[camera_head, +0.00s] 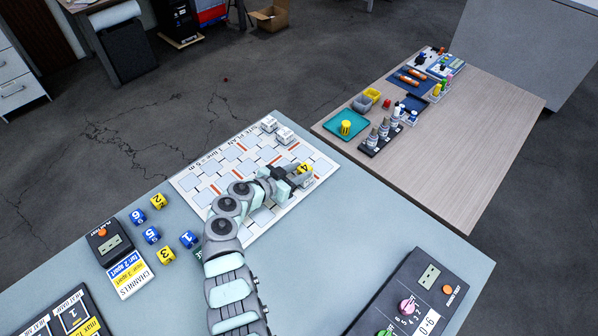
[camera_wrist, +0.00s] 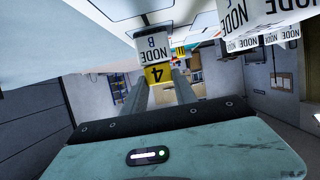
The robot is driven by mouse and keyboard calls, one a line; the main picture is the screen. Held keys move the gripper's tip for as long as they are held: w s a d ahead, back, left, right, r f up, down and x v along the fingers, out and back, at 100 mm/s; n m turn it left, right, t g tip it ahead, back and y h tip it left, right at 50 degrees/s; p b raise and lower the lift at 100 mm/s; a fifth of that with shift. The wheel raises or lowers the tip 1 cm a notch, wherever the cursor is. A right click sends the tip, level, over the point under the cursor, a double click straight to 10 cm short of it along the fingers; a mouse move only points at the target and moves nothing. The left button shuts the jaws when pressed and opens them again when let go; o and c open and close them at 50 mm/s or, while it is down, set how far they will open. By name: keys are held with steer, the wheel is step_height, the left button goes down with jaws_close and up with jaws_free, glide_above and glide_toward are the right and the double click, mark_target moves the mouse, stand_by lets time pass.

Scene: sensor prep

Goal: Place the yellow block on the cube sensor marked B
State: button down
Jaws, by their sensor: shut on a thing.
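My gripper (camera_head: 290,174) is shut on a yellow block (camera_head: 305,168) marked 4, over the right part of the white grid board (camera_head: 182,183). In the wrist view, which looks upside down, my gripper's fingers (camera_wrist: 160,88) hold the yellow block (camera_wrist: 158,76) between their tips. The white cube sensor marked NODE B (camera_wrist: 154,52) is directly against or just under the block; I cannot tell if there is a small gap. This cube sensor (camera_head: 307,182) is partly hidden in the head view.
Two more white cubes (camera_head: 269,124) (camera_head: 286,135) stand at the board's far corner. Yellow blocks 2 (camera_head: 158,201) and 3 (camera_head: 166,255) and blue blocks 6 (camera_head: 137,216), 5 (camera_head: 151,235) and 1 (camera_head: 188,240) lie left of my arm. A dark control box (camera_head: 410,300) is at front right.

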steer(key=shift+f, duration=0.2)
steer(key=c, duration=1)
jaws_free()
steer(key=shift+r, duration=0.1)
steer(key=shift+r, duration=0.15)
steer(key=shift+r+p, duration=0.3)
steer(key=shift+p, duration=0.3)
steer(key=v, duration=1.2)
steer(key=shift+f, duration=0.25)
